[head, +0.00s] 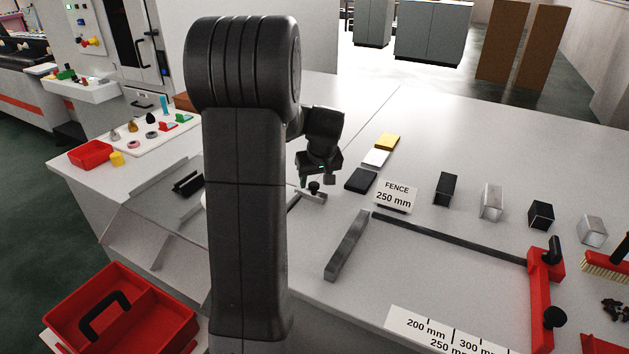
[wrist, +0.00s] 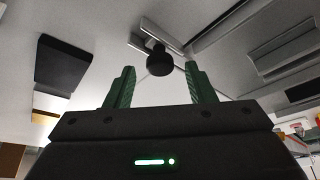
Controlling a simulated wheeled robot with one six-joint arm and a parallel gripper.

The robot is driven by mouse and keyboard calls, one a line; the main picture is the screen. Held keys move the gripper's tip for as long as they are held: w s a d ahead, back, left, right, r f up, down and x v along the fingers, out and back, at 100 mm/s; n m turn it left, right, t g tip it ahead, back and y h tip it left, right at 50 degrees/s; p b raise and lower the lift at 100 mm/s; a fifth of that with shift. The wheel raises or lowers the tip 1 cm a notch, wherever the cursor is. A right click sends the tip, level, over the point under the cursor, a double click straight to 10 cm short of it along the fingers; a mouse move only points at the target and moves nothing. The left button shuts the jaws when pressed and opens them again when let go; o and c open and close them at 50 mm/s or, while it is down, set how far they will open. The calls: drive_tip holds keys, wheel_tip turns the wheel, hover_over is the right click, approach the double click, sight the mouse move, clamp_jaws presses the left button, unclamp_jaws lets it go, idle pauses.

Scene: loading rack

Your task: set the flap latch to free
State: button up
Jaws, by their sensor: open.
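A black knob (head: 314,187) on a small grey metal bar (head: 318,198), which looks like the flap latch, sits on the white table just below my gripper (head: 317,179). In the wrist view the knob (wrist: 159,62) shows beyond and between the tips of my gripper (wrist: 160,85). The green-padded fingers are spread apart with nothing between them. They look apart from the knob. My arm hides part of the table left of the latch, and no latch marking is readable.
A dark plate (head: 360,180) and a sign reading "FENCE 250 mm" (head: 395,195) lie right of the latch. A grey bar (head: 347,246) lies nearer the front. Metal rails (wrist: 255,50) run along the right of the wrist view.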

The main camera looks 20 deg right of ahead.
drive_tip(key=shift+w+f, duration=0.25)
drive_tip(key=shift+f, duration=0.35)
clamp_jaws()
drive_tip(key=shift+s+d+b, duration=0.45)
drive_tip(key=shift+s+d, duration=0.55)
drive_tip(key=shift+s, duration=0.1)
unclamp_jaws()
drive_tip(key=v, duration=1.3)
drive_tip(key=shift+s+r, duration=0.15)
drive_tip(key=shift+r, duration=0.2)
drive_tip(key=shift+a+f, duration=0.1)
